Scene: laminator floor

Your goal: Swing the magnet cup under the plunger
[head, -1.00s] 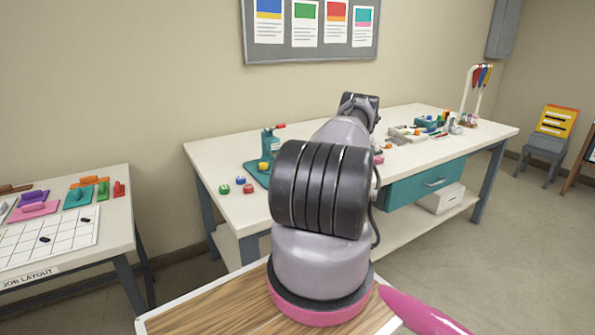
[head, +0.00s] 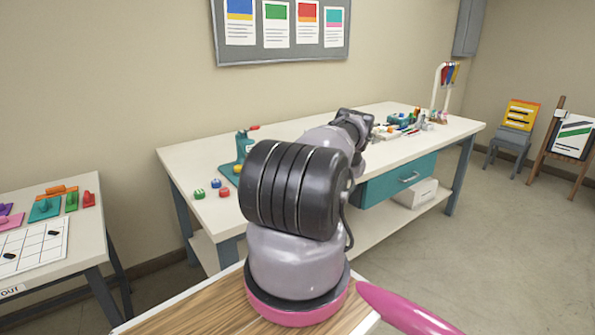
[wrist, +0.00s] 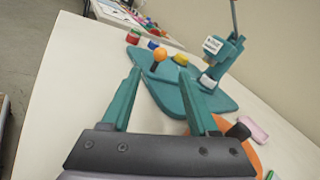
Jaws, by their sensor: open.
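A teal press (wrist: 225,61) with a lever and a white label stands at the upper right of the wrist view. I cannot tell for sure which piece is the magnet cup. My gripper (wrist: 159,73) is open and empty. The knob appears between and beyond its fingertips, with no visible contact.
Red, green and blue buttons (wrist: 134,37) lie beside the base. An orange piece (wrist: 238,140) and a pink block (wrist: 252,130) lie near my right finger. The white table (wrist: 70,80) is bare at left. More tools (head: 405,123) stand along the bench.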

